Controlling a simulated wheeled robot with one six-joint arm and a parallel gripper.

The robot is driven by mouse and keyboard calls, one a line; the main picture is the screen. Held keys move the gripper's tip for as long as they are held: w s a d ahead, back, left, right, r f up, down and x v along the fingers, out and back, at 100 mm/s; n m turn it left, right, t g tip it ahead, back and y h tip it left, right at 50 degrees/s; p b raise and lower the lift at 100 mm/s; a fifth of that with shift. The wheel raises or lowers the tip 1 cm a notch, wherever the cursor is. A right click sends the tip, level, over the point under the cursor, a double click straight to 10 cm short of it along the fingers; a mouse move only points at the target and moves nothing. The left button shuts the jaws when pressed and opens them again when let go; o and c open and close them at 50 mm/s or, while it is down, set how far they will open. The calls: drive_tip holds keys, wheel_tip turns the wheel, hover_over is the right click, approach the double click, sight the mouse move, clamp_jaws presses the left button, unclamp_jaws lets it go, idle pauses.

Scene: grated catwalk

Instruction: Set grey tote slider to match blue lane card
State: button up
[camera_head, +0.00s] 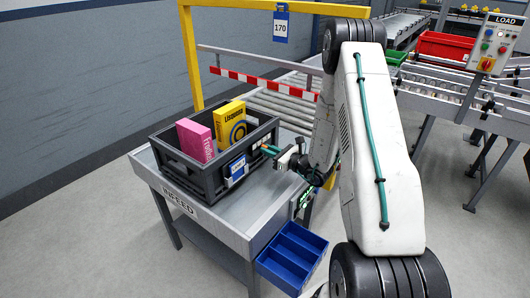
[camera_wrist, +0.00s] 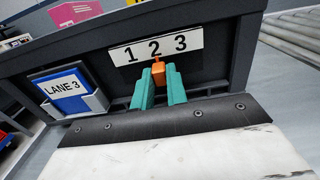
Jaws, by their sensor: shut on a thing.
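The grey tote (camera_head: 190,172) stands on the infeed table; its front wall fills the wrist view (camera_wrist: 210,75). A blue lane card (camera_wrist: 68,88) reading "LANE 3" sits in a holder on that wall, left of a white strip (camera_wrist: 157,49) numbered 1, 2, 3. The card also shows in the head view (camera_head: 237,169). The orange slider tab (camera_wrist: 158,68) is below the 2. My gripper (camera_wrist: 158,84), with teal fingers, is shut on the tab; the fingers hide its lower part. In the head view my gripper (camera_head: 269,150) is at the tote's right side.
Pink (camera_head: 196,140) and yellow (camera_head: 229,121) boxes stand in the tote. The infeed table (camera_head: 245,215) has bare top around the tote. A blue bin (camera_head: 292,256) hangs at its right edge. A roller conveyor (camera_head: 290,100) and yellow frame (camera_head: 190,60) stand behind.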

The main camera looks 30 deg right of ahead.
drive_tip(key=shift+w+d, duration=0.25)
drive_tip(key=shift+d, duration=0.5)
drive_tip(key=shift+w+d, duration=0.25)
drive_tip(key=shift+d, duration=0.45)
idle(0.5)
drive_tip(key=o, duration=0.6)
drive_tip(key=shift+c, duration=0.2)
drive_tip(key=shift+v, duration=3.5)
